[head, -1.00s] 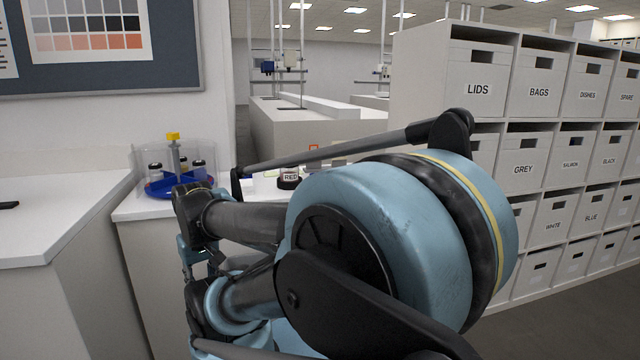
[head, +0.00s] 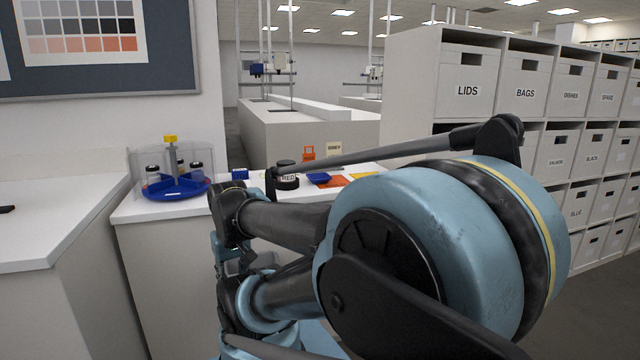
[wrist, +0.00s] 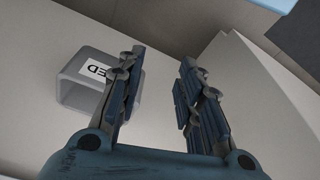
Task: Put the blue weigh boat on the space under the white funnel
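A small blue dish that looks like the blue weigh boat (head: 318,178) lies on the white counter in the head view, partly behind my arm, beside an orange-red flat piece. I cannot make out a white funnel in either view. My gripper shows in the wrist view (wrist: 160,85) with its two fingers apart and nothing between them. A grey open box with a "RED" label (wrist: 75,92) is beyond its left finger, partly hidden by it. In the head view my arm hides part of the counter.
A shelf of labelled boxes (head: 467,85) stands at right. Floor shows at lower right.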

